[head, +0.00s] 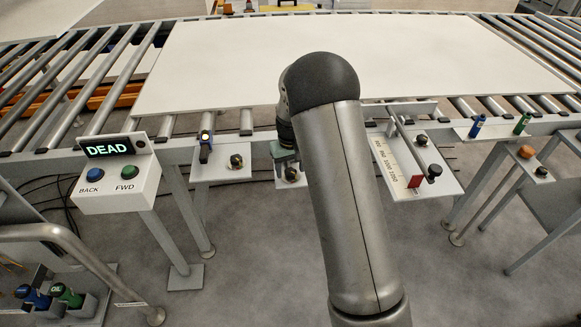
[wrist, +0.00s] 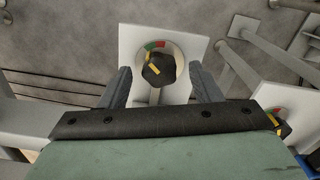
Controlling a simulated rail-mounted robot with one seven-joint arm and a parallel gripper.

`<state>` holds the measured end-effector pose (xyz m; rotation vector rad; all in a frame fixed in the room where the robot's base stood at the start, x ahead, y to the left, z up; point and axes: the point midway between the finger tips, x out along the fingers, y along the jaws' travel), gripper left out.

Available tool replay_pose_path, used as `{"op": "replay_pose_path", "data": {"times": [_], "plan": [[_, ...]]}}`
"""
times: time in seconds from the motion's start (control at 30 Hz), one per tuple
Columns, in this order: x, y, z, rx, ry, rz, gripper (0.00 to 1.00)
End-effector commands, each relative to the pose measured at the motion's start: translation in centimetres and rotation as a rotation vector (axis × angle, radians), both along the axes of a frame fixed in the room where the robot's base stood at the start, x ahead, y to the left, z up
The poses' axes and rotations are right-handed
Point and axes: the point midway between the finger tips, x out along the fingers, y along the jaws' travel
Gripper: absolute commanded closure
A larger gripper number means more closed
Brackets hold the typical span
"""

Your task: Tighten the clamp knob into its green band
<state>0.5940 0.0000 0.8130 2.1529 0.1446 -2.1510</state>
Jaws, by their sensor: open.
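A black clamp knob (wrist: 159,71) with a yellow mark sits on a round dial on a white plate (wrist: 190,45). A short red and green band (wrist: 154,45) runs along the dial's upper edge. The yellow mark points to the upper left, seemingly left of the band. My gripper (wrist: 160,75) is open, one finger on each side of the knob, with gaps between. I cannot tell how deep the fingers reach. In the head view my gripper (head: 286,155) is over the knob (head: 292,174), which is partly hidden by my arm.
A second dial knob (head: 237,161) stands on the plate to the left; a similar one (wrist: 281,129) shows in the wrist view. A control box (head: 117,175) reads DEAD. A stop rail with a scale (head: 392,165) stands right of my arm. A white panel (head: 220,65) covers the rollers.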

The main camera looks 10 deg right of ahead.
Motion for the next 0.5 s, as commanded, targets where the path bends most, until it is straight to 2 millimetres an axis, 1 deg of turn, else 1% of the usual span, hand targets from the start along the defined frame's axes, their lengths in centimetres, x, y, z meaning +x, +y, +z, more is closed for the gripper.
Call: {"op": "replay_pose_path", "data": {"times": [0.27, 0.3, 0.37, 0.4, 0.43, 0.5], "plan": [[-0.02, 0.00, -0.17, 0.000, 0.001, 0.000, 0.43], [-0.02, 0.00, -0.16, 0.000, 0.001, 0.000, 0.54], [-0.02, 0.00, -0.15, 0.000, 0.001, 0.000, 0.70], [-0.02, 0.00, -0.15, 0.000, 0.001, 0.000, 0.81], [-0.02, 0.00, -0.15, 0.000, 0.001, 0.000, 0.87], [-0.02, 0.00, -0.14, 0.000, 0.001, 0.000, 0.87]]}}
